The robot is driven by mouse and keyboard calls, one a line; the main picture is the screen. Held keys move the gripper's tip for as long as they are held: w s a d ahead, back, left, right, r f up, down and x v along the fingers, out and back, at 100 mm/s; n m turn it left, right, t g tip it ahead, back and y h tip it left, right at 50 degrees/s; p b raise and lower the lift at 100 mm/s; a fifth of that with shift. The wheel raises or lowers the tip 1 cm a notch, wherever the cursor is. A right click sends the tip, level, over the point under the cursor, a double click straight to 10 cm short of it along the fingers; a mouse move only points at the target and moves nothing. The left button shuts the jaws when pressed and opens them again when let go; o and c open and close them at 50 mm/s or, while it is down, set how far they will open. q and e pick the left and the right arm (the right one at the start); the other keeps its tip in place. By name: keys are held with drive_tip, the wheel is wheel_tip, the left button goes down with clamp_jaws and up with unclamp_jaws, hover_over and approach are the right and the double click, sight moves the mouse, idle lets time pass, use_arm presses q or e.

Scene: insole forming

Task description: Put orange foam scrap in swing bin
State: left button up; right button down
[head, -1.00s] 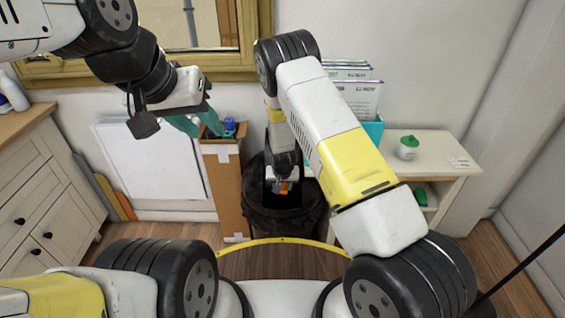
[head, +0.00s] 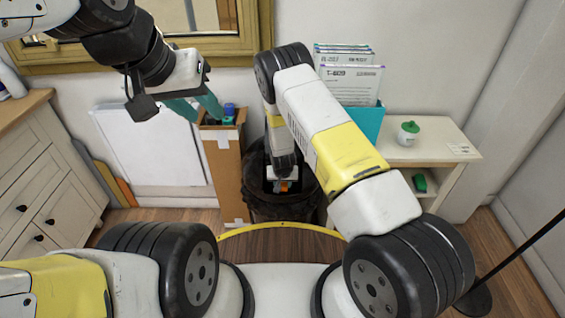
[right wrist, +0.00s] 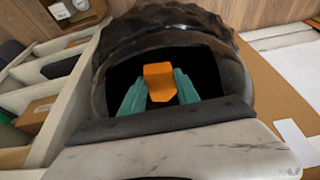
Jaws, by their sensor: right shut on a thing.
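The orange foam scrap (right wrist: 160,82) is held between the teal fingers of my right gripper (right wrist: 160,92) in the right wrist view. It also shows as a small orange patch (head: 284,187) in the head view. The swing bin (head: 262,207) is a dark, glossy, round bin, and its dark opening lies around and behind the scrap in the right wrist view (right wrist: 115,60). My right gripper is over the bin's mouth, pointing down; how deep it is cannot be told. My left gripper (head: 195,108) is raised near the wall at left, its teal fingers apart and seemingly empty.
A tall cardboard box (head: 228,180) with bottles stands left of the bin. A white shelf (head: 440,150) with a green-lidded jar (head: 408,133) and a teal file holder (head: 368,122) stands at right. A white drawer cabinet (head: 40,180) is at far left.

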drive_tip(key=c, duration=0.8)
unclamp_jaws()
drive_tip(key=shift+r, duration=0.1)
drive_tip(key=v, duration=0.7)
drive_tip(key=shift+s+r, duration=0.2)
drive_tip(key=shift+r, duration=0.05)
